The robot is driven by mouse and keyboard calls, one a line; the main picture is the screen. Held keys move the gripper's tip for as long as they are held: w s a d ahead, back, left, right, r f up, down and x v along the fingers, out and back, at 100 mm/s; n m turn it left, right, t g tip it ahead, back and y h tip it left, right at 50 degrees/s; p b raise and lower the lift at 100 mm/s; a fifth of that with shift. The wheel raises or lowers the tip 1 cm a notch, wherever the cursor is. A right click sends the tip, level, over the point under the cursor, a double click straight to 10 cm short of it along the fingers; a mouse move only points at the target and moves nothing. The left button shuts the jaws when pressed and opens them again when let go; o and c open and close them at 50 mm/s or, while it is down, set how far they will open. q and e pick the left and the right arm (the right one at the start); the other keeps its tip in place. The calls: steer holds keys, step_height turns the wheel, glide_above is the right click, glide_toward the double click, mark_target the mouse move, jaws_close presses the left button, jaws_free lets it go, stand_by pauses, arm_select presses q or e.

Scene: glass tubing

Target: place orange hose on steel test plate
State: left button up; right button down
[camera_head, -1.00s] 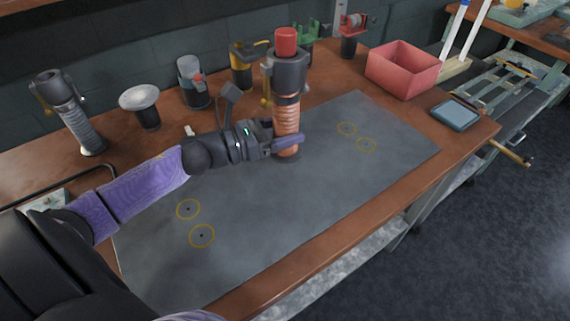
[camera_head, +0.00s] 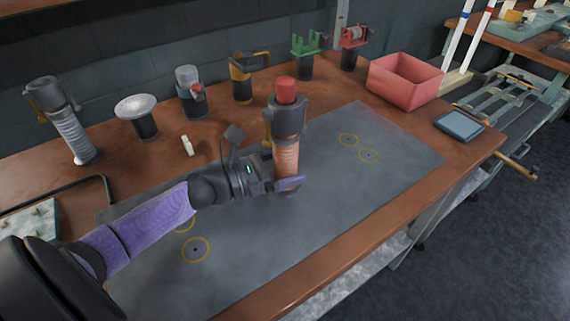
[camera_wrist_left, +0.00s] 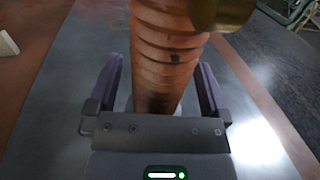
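The orange hose (camera_head: 286,157) is a ribbed tube with a dark metal collar and a red cap. It is upright in the head view, and its foot appears to rest on the grey steel test plate (camera_head: 330,200). My left gripper (camera_head: 285,184) is low around the hose, one finger on each side. In the left wrist view the hose (camera_wrist_left: 166,60) is between the fingers of the left gripper (camera_wrist_left: 160,85), with narrow gaps beside it, so the fingers look open. The hose's foot is partly hidden by the gripper. My right gripper is not in view.
Yellow circles (camera_head: 195,250) mark the plate at left and far right. A grey hose (camera_head: 72,132), a white-topped stand (camera_head: 138,107) and several fittings line the back. A pink bin (camera_head: 404,80) and a tablet (camera_head: 459,125) are at right. The plate's right part is clear.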

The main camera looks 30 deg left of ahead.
arm_select(q)
steer(key=shift+r, duration=0.2)
steer(key=p+v, duration=0.1)
steer(key=v, duration=0.6)
steer(key=shift+s+a+f, duration=0.1)
steer(key=shift+s+a, duration=0.05)
steer(key=shift+s, duration=0.1)
